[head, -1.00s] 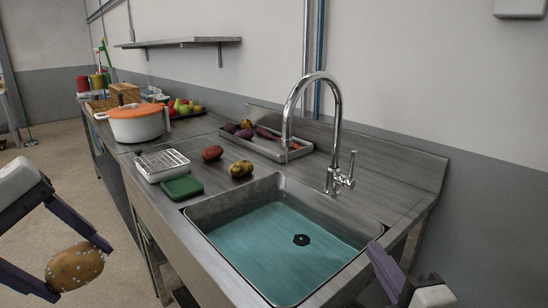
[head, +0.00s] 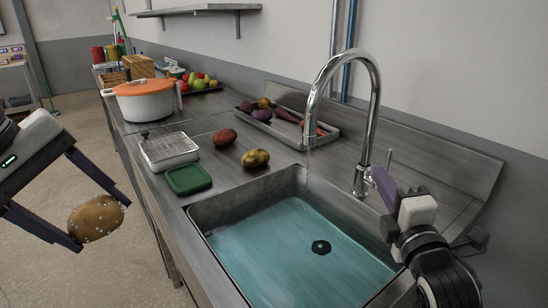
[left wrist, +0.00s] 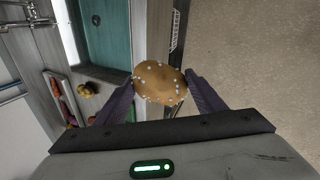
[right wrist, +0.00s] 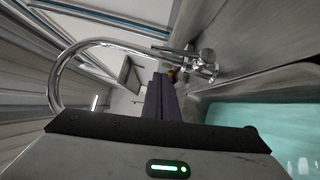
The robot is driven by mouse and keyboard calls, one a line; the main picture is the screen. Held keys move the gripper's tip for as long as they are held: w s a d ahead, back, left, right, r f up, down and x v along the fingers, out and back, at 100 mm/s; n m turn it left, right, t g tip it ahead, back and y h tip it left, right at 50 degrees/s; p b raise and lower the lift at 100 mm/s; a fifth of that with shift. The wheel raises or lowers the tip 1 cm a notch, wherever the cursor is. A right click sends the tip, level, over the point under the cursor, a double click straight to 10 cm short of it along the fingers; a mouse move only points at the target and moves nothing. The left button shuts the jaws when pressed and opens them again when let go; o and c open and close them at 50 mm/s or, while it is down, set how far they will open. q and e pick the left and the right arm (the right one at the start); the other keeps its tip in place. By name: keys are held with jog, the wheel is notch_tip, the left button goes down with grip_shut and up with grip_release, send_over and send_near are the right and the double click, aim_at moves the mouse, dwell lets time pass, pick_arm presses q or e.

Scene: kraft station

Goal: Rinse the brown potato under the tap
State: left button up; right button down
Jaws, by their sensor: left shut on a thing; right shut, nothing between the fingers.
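The brown potato (head: 92,214), speckled with pale spots, is held between the fingers of my left gripper (head: 104,225), over the floor left of the counter. It also shows in the left wrist view (left wrist: 160,80). The steel tap (head: 375,110) arches over the sink (head: 205,243), which has a blue-green basin and a dark drain. A faint thin streak shows below the spout; I cannot tell clearly whether water runs. My right gripper (head: 380,180) is shut and empty beside the tap's base and lever. In the right wrist view the closed fingers (right wrist: 160,98) point at the tap's handle (right wrist: 205,62).
A reddish potato (head: 225,137) and a yellowish potato (head: 256,158) lie behind the sink.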

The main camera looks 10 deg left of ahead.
pick_arm(q)
jog(key=shift+r, duration=0.2)
pick_arm(e)
jog(key=shift+w+d+r, duration=0.15)
jog(key=shift+w+d, duration=0.4)
jog(key=shift+w, duration=0.35)
jog(key=shift+w+d+r, duration=0.15)
jog(key=shift+w+d, duration=0.4)
jog(key=shift+w, duration=0.3)
